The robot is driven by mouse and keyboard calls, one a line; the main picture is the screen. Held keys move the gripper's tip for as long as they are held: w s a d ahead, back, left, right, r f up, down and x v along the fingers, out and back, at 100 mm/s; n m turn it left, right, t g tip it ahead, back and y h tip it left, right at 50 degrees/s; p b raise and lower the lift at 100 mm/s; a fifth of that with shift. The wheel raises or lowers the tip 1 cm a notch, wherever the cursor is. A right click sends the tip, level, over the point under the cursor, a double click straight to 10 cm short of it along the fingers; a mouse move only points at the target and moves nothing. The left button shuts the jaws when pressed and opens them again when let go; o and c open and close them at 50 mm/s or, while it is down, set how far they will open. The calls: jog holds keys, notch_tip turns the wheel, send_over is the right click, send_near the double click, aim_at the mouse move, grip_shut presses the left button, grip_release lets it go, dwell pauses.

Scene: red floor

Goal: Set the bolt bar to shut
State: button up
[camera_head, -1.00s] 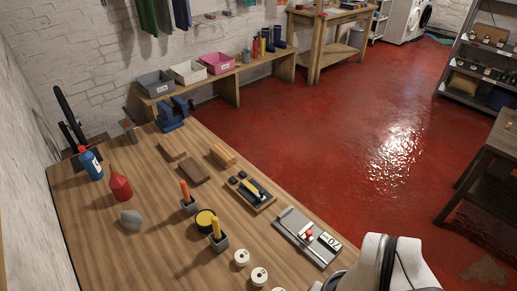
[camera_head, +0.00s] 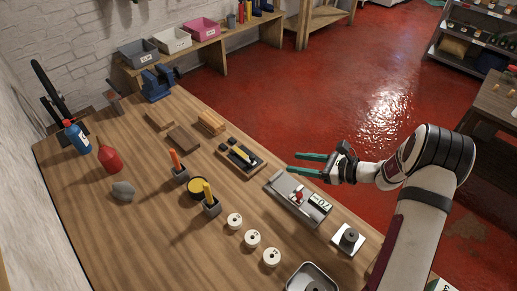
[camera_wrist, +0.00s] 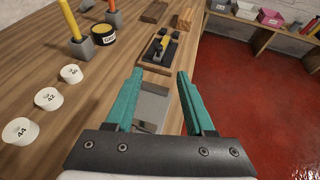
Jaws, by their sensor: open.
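The bolt bar's grey plate (camera_head: 281,185) lies near the far long edge of the wooden workbench. A thin bar, a small red knob (camera_head: 298,195) and a pale label with dark marks (camera_head: 320,204) show on it. My gripper (camera_head: 293,162) is open and empty, with two teal fingers pointing left. In the head view it appears just beyond the plate, toward the red floor. In the wrist view part of the grey plate (camera_wrist: 153,103) shows between the fingers; the red knob is hidden there. I cannot tell the bar's exact position.
A black tray with a yellow piece (camera_head: 241,155) lies left of the plate. Several white numbered discs (camera_head: 252,239) and a grey holder with a yellow stick (camera_head: 211,205) stand nearer. A weight on a white base (camera_head: 348,238) stands to the right.

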aim_at(254, 157)
jog(key=x, duration=1.4)
jog(key=shift+a+f, duration=0.1)
jog(key=shift+a, duration=0.05)
grip_shut()
jog(key=shift+s, duration=0.1)
dwell(0.4)
